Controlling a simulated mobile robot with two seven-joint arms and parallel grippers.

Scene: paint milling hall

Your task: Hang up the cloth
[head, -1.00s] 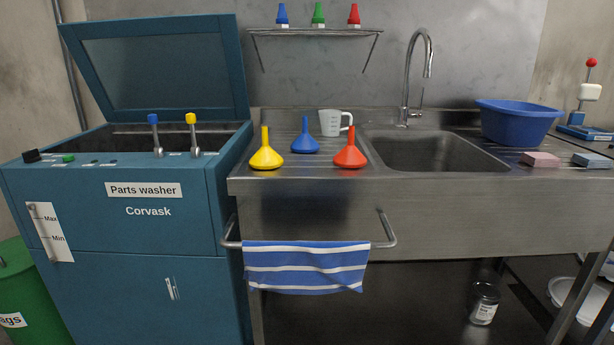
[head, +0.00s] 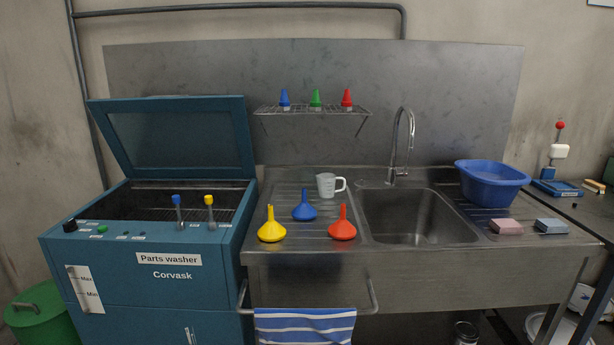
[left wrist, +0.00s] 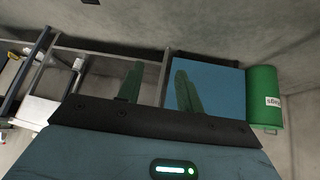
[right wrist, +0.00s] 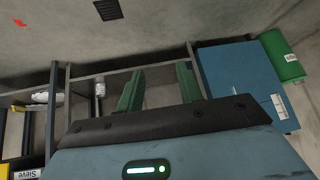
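The blue and white striped cloth (head: 305,328) hangs draped over the metal rail (head: 372,296) on the front of the sink unit. Its lower part is cut off by the bottom edge of the head view. Neither gripper shows in the head view. My left gripper (left wrist: 157,84) shows in the left wrist view with its two green fingers apart and nothing between them. My right gripper (right wrist: 160,84) shows in the right wrist view, also with its fingers apart and empty. I cannot make out the cloth in either wrist view.
The blue parts washer (head: 150,290) stands left with its lid up. Yellow (head: 271,230), blue (head: 304,211) and red (head: 342,229) funnels and a measuring jug (head: 327,185) stand on the drainboard. A blue basin (head: 490,188) sits right of the sink (head: 415,220). A green bin (head: 40,318) is far left.

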